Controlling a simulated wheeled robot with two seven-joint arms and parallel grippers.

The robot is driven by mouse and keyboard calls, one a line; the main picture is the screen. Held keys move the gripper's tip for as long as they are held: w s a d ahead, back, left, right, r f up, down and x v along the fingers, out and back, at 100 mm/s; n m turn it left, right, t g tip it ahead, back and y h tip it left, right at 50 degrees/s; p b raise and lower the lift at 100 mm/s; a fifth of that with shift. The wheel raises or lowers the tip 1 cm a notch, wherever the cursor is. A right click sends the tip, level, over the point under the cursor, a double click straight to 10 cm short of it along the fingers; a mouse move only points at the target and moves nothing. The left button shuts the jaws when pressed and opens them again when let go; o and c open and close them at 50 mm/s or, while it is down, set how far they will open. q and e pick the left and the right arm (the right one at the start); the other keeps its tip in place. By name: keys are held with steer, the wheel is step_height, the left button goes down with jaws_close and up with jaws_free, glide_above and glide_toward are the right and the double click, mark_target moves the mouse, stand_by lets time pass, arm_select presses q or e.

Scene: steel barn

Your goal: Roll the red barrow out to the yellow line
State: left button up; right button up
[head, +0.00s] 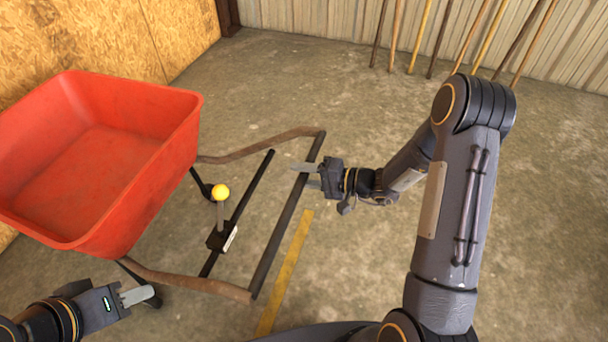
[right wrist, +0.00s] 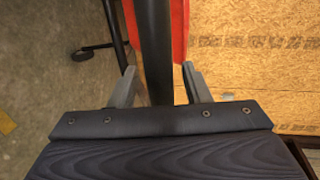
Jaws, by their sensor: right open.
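The red barrow (head: 165,150) stands at the left in the head view. Its two wooden handles run towards the right and are joined at the ends by a dark push bar (head: 283,227). A lever with a yellow knob (head: 220,192) stands on a second dark bar. My right gripper (head: 304,176) is open, with its fingers either side of the push bar near its far end; the right wrist view shows the bar (right wrist: 156,50) between them. My left gripper (head: 138,296) is beside the near handle, low left; its jaw gap is unclear. The yellow line (head: 284,275) lies just right of the push bar.
A chipboard wall (head: 110,35) stands behind the barrow. Several wooden poles (head: 420,37) lean on the corrugated metal wall at the back right. The concrete floor (head: 320,85) between the barrow and the poles is clear.

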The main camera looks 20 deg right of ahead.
jaws_close()
